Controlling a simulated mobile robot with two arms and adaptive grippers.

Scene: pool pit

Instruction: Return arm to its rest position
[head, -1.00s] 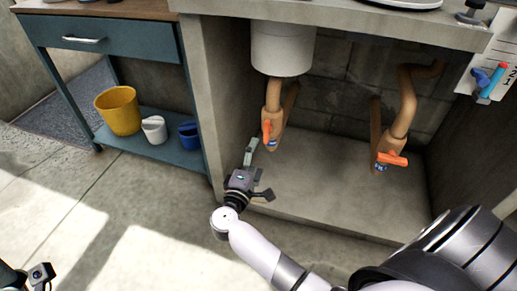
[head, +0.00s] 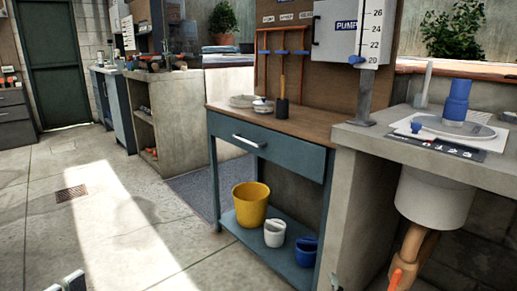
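Only a small grey piece of my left gripper (head: 74,282) shows at the bottom left edge, over the concrete floor. Its fingers are mostly cut off, so I cannot tell how far apart they are. A thin grey tip at the bottom edge, beside the concrete counter's side wall, looks like part of my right gripper (head: 335,284). The rest of it and the arm are out of frame. I see nothing held in either visible piece.
A blue workbench (head: 268,148) holds a yellow bucket (head: 250,204), white cup (head: 274,233) and blue cup (head: 306,251) on its lower shelf. The concrete counter (head: 355,192) stands right, above a pipe with an orange valve handle (head: 394,280). Open floor (head: 120,215) lies left.

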